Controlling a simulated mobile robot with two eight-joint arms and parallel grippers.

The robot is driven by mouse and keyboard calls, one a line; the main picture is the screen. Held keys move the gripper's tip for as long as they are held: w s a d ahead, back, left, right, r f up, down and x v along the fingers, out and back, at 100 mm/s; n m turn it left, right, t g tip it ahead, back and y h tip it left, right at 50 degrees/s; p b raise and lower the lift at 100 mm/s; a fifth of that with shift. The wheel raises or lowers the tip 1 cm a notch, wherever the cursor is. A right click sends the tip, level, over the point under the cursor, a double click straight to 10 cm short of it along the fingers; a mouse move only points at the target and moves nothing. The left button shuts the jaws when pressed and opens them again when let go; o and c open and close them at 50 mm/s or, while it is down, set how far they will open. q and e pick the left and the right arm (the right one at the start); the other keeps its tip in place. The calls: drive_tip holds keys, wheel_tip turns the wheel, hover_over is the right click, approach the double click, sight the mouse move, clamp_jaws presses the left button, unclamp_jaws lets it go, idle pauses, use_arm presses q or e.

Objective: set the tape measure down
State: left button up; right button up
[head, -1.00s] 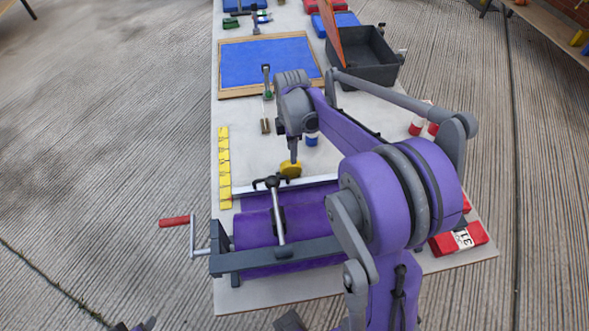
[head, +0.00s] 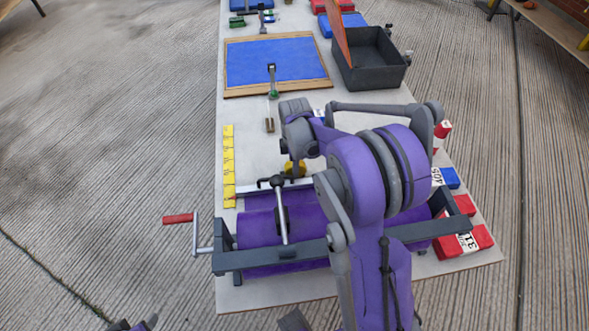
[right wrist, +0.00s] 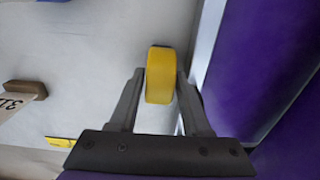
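The tape measure is a yellow, rounded block. In the right wrist view the tape measure (right wrist: 160,76) sits between the two fingertips of my right gripper (right wrist: 161,80), which press against its sides. In the head view the tape measure (head: 295,169) shows just behind the purple roller, low at the table surface; I cannot tell whether it touches the table. My right arm hides most of the right gripper in the head view. My left gripper does not show; only a small part of my own body is at the bottom edge.
A purple roller (head: 258,229) with a red-handled crank lies across the front of the white table (head: 250,150). A yellow strip (head: 229,165) lies at the left edge. A blue framed panel (head: 247,63) and an open dark box (head: 370,72) are farther back. Red blocks (head: 458,236) sit at right.

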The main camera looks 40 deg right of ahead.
clamp_jaws()
drive_tip(key=shift+r, duration=0.1)
